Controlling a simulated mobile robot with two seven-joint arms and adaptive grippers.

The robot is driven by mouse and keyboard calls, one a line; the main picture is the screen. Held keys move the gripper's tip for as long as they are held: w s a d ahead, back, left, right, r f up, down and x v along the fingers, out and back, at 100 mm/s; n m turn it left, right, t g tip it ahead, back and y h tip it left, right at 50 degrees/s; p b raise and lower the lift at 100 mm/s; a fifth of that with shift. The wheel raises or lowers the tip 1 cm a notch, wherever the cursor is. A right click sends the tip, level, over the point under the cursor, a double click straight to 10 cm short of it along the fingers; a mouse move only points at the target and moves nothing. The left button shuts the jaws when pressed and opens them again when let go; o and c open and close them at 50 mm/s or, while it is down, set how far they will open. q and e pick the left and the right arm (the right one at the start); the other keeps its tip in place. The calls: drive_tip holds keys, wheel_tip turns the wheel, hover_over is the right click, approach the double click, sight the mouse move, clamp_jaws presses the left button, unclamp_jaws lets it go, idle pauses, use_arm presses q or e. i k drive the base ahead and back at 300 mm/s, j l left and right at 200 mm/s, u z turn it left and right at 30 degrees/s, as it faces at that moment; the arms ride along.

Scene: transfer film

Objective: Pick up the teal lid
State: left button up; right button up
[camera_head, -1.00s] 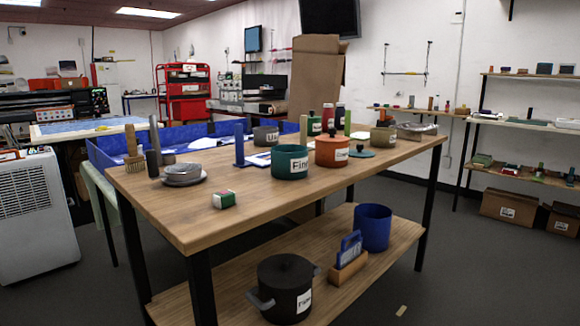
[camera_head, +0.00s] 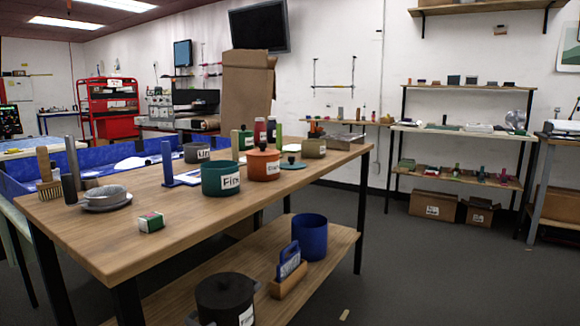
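A teal lid with a dark knob (camera_head: 292,163) lies flat on the wooden table top (camera_head: 110,238), to the right of the orange pot (camera_head: 263,165). The orange pot partly covers its left side. A teal pot (camera_head: 220,179) with a white label stands open in front of the orange pot. Neither of my grippers shows in the head view.
A small green-and-white box (camera_head: 151,222), a brush (camera_head: 47,172) and a grey dish (camera_head: 105,198) are at the left. The lower shelf holds a black pot (camera_head: 225,299) and a blue bin (camera_head: 309,237).

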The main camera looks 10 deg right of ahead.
sight(291, 165)
drive_tip(key=i+l+u, duration=0.1)
drive_tip(key=u, duration=0.3)
drive_tip(key=l+u, duration=0.1)
drive_tip(key=u, duration=0.3)
drive_tip(key=i+l+u, duration=0.15)
drive_tip(key=u, duration=0.25)
drive_tip(key=l+u, duration=0.15)
drive_tip(key=u, duration=0.3)
drive_tip(key=l+u, duration=0.3)
drive_tip(key=l, duration=0.25)
drive_tip(key=l+u, duration=0.3)
drive_tip(key=l, duration=0.25)
drive_tip(key=l+u, duration=0.1)
drive_tip(key=l, duration=0.25)
drive_tip(key=k+l+u, duration=0.15)
drive_tip(key=l, duration=0.2)
drive_tip(key=l+u, duration=0.1)
drive_tip(key=l, duration=0.3)
drive_tip(key=k+l, duration=0.1)
drive_tip(key=l, duration=0.25)
drive_tip(key=k+l, duration=0.15)
drive_tip(key=l, duration=0.2)
drive_tip(key=k+l+u, duration=0.1)
drive_tip(key=l, duration=0.3)
